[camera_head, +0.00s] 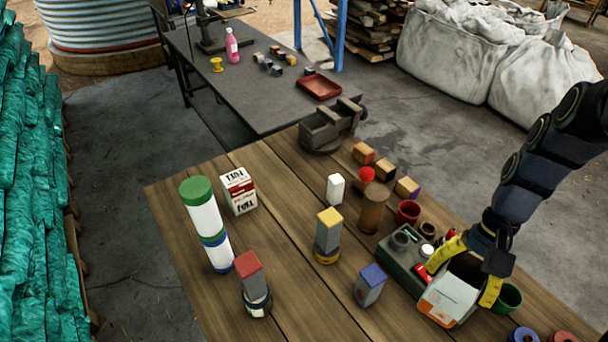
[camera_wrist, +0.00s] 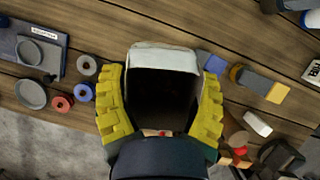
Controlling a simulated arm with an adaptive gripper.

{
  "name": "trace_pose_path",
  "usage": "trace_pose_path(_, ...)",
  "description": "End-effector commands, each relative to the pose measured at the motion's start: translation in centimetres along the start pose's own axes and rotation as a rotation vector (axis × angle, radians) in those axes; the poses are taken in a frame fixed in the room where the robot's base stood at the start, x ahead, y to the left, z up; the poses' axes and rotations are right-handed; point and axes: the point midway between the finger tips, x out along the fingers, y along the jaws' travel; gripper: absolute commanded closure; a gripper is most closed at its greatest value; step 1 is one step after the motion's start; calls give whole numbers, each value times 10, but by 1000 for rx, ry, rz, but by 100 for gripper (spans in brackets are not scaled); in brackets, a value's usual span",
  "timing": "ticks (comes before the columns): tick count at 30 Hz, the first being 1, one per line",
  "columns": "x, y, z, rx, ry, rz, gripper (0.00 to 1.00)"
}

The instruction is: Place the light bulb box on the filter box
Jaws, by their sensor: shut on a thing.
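My gripper (camera_head: 468,274) has its yellow fingers shut on a white and orange box, which I take as the light bulb box (camera_head: 446,301). It is at the right front of the table, beside the grey-green tray; its height above the wood is unclear. In the wrist view the box (camera_wrist: 163,58) sits between both fingers, with a pale edge and a dark face showing. The filter box (camera_head: 238,191), white and red with dark lettering, stands upright at the table's far left, well away from my gripper. A lettered white box, probably the filter box, is cut off at the wrist view's right edge (camera_wrist: 313,72).
A tall green-capped white cylinder (camera_head: 207,225) stands close beside the filter box. Red-topped (camera_head: 254,284), yellow-topped (camera_head: 328,236) and blue-topped (camera_head: 370,285) blocks and a brown cylinder (camera_head: 373,208) stand between my gripper and it. The filter box's top looks bare.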

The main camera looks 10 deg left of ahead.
Motion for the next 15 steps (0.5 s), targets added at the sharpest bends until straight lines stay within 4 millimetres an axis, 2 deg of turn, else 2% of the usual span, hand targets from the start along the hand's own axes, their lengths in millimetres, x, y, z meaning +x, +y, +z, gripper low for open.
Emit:
trace_pose_path(1,-20,-1,5,-1,14,-3,68)
trace_pose_path(3,-42,-1,15,-1,13,-2,68)
trace_pose_path(8,-80,0,31,0,9,-1,68)
trace_pose_path(12,-101,-2,40,3,6,-2,68)
trace_pose_path(15,-100,-18,30,73,1,-33,68)
